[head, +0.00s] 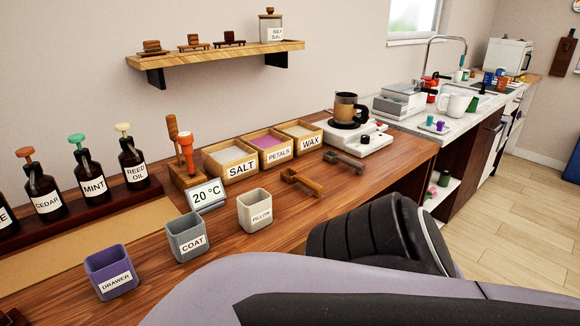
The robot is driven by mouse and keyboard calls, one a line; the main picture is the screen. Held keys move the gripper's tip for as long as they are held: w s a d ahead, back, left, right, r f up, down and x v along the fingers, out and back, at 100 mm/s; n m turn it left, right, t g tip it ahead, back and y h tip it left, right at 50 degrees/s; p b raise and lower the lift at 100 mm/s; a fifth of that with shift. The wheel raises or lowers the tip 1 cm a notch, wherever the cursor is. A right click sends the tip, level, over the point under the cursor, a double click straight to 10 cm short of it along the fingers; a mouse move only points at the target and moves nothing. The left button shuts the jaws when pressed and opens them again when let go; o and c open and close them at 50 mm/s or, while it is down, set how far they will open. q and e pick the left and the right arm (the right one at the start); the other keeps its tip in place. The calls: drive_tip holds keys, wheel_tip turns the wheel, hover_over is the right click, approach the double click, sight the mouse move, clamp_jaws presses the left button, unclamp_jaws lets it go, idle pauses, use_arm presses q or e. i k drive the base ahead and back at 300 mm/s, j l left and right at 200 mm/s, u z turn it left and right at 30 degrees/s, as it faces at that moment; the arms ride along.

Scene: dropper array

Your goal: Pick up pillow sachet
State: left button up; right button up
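My own arm, lilac and black, fills the lower right and covers the counter in front of the PILLOW cup. Neither of my grippers shows in this view.
Behind the cups are a 20 °C display (206,196) and wooden boxes labelled SALT (231,160), PETALS (268,150) and WAX (301,136). Wooden scoops (302,182) lie to the right. Labelled dropper bottles (90,172) stand at left. A white burner (352,138) holds a pot.

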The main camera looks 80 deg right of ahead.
sight(255, 208)
drive_tip(key=z, duration=2.15)
